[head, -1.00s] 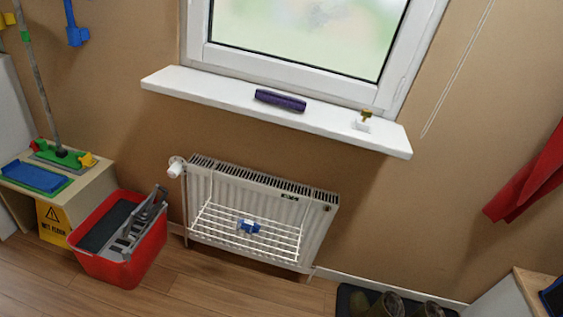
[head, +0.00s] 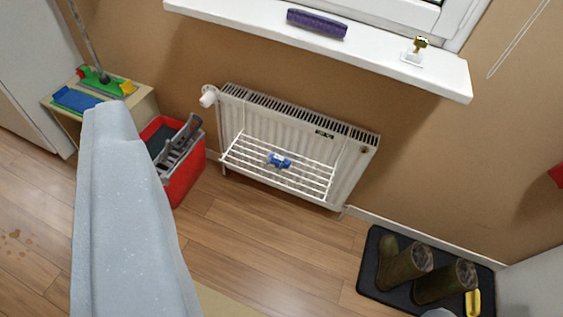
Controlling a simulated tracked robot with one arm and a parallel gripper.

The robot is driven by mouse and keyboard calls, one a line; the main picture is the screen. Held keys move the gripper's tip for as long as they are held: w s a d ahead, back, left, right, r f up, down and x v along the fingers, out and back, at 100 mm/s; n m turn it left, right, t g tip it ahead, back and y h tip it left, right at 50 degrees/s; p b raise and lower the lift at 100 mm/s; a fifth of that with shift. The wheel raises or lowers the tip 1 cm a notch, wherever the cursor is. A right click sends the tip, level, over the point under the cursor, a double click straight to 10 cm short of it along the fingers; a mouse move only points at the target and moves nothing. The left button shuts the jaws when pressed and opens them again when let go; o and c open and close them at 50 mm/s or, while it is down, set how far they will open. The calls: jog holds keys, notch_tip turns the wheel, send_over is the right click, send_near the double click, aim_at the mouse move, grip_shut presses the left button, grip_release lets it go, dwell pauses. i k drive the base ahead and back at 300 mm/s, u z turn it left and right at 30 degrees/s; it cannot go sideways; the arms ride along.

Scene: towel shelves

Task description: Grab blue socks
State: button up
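A small blue bundle with a pale patch (head: 278,160), which looks like the blue socks, lies on a white wire drying rack (head: 310,187). The rack hangs on the front of a white radiator (head: 345,150) under the window. The bundle is small in view, so its folds cannot be made out. My gripper does not show in the head view.
A long pale grey-blue speckled object (head: 125,220) fills the left foreground. A red bucket (head: 187,178) stands left of the radiator. Boots (head: 405,265) stand on a dark mat (head: 372,270) at right. Wooden floor (head: 270,235) before the radiator is clear.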

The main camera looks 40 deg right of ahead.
aim_at(280, 161)
jog(key=z, duration=0.05)
jog(key=i, duration=1)
jog(key=u, duration=0.05)
